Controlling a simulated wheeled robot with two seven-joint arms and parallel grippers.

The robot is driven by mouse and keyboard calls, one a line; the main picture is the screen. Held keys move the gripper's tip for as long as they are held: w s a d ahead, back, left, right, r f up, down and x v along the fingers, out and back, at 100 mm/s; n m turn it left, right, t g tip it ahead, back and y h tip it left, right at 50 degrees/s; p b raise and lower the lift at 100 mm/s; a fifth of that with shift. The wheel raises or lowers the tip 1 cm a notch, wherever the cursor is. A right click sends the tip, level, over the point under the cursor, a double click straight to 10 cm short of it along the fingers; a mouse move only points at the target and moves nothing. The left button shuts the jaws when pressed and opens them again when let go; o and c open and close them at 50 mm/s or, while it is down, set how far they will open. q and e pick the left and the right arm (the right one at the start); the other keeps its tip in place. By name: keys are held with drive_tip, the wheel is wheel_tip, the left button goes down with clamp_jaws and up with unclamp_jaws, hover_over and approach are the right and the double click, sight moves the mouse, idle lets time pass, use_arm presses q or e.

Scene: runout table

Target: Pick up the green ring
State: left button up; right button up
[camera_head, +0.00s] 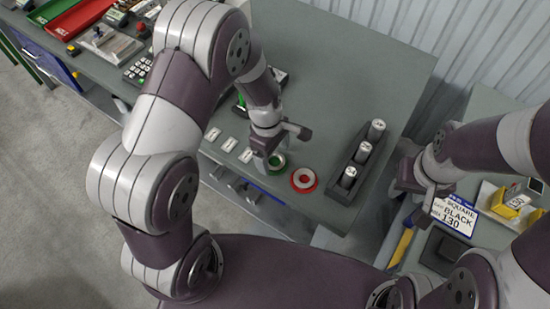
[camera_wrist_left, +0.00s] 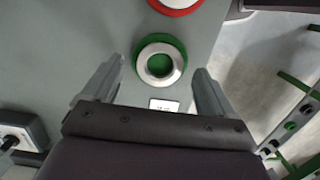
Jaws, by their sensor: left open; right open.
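The green ring (camera_head: 277,161) lies on the grey table near its front edge, with a pale inner ring on top. It also shows in the left wrist view (camera_wrist_left: 181,48), ahead of and between the fingers. My left gripper (camera_head: 273,150) is open above it, partly covering it in the head view. In the left wrist view the left gripper (camera_wrist_left: 155,85) has its fingers apart with nothing between the tips but table and the ring. My right gripper (camera_head: 426,205) is open and empty over the right-hand side table.
A red ring (camera_head: 303,180) lies just right of the green one. A dark rack (camera_head: 345,187) with metal cylinders stands further right. Several white labels (camera_head: 229,145) lie to the left. A sign (camera_head: 454,215) and yellow items are on the right table.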

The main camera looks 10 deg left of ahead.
use_arm(q)
drive_tip(key=shift+f, duration=0.6)
drive_tip(key=shift+c, duration=0.9)
drive_tip(key=c, duration=1)
drive_tip(key=shift+c, duration=0.2)
